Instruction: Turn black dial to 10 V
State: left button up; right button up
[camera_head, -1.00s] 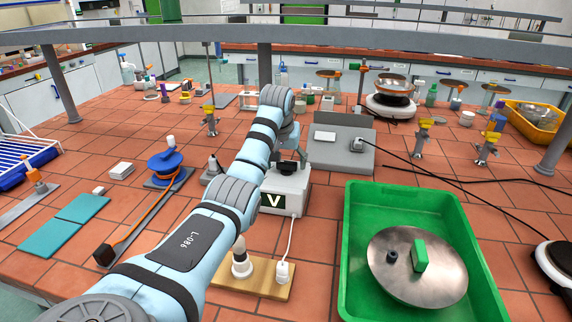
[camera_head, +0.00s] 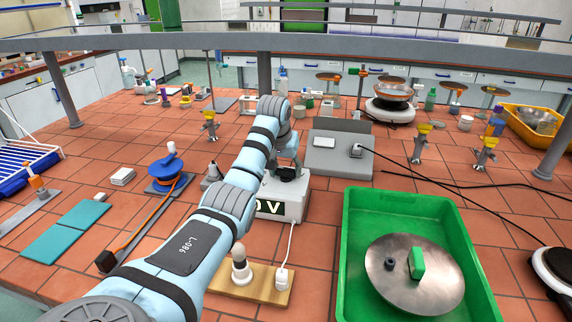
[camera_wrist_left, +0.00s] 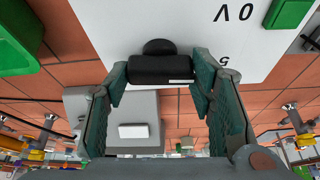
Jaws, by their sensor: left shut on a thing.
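The black dial (camera_wrist_left: 160,68) sits on the white box (camera_wrist_left: 110,25) in the left wrist view, with a short white mark near its right end. The box top carries a "0 V" and a "5" print, upside down in this view. In the head view my left gripper (camera_head: 287,173) is above the white box (camera_head: 295,208), and "0 V" shows on the box's front, partly hidden by my arm. The dial's top is mostly hidden there. My right gripper is not in view.
A green tray (camera_head: 352,270) with a metal disc (camera_head: 440,285) stands to the right. A grey stand (camera_head: 335,158) is behind the box. A wooden board (camera_head: 258,292) with a bulb and a plug lies in front. Black cables (camera_head: 430,175) cross the bench at right.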

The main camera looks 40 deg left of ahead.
pick_arm(q)
jog(key=m+p, duration=0.2)
jog(key=p, duration=0.1)
jog(key=m+h+p, duration=0.1)
jog(key=p, duration=0.2)
jog(key=shift+a+r+m, duration=0.1)
jog(key=shift+r+m, duration=0.2)
jog(key=shift+m, duration=0.1)
jog(key=shift+f+m+h, duration=0.1)
jog(key=shift+m+h, duration=0.3)
jog(key=shift+f+m+h, duration=0.15)
jog(key=shift+m+h, duration=0.15)
jog(key=shift+m, duration=0.4)
jog(key=shift+a+m+h, duration=0.1)
jog(key=shift+m+h, duration=0.2)
jog(key=shift+m, duration=0.6)
jog(key=o, duration=1.2)
jog(key=shift+c, duration=0.2)
